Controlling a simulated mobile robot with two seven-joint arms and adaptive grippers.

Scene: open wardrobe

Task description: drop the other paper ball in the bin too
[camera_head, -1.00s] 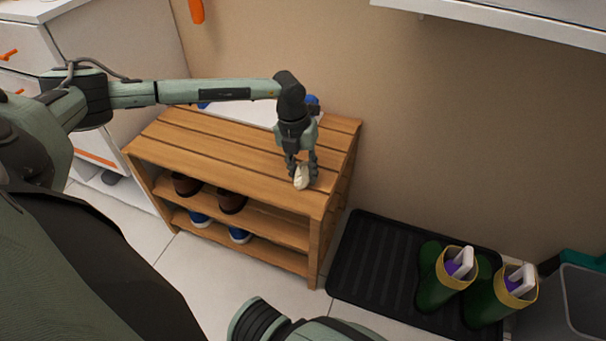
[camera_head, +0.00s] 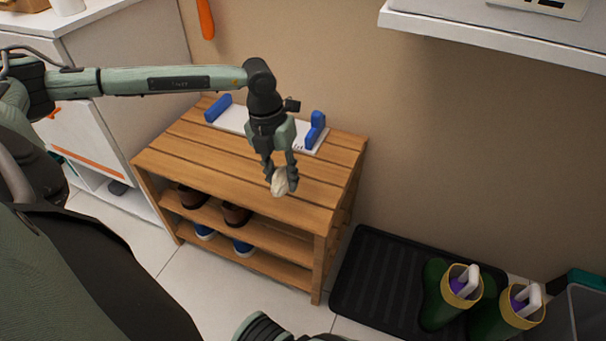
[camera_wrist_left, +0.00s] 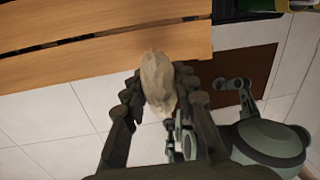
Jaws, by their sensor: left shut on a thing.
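My left gripper (camera_head: 281,174) is shut on a crumpled, off-white paper ball (camera_head: 279,183), above the front part of the wooden shoe bench (camera_head: 215,160). The ball also shows between the fingertips in the left wrist view (camera_wrist_left: 158,82), with the bench's slats behind it. A grey open-topped container (camera_head: 588,312), which looks like the bin, is cut off at the right edge; its inside is hidden.
A black ridged mat (camera_head: 385,275) lies right of the bench, with green boots (camera_head: 440,300) on it. Blue-ended white object (camera_head: 255,125) lies at the bench's back. Shoes (camera_head: 237,214) stand on its shelves. A white shelf (camera_head: 490,35) juts out at upper right.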

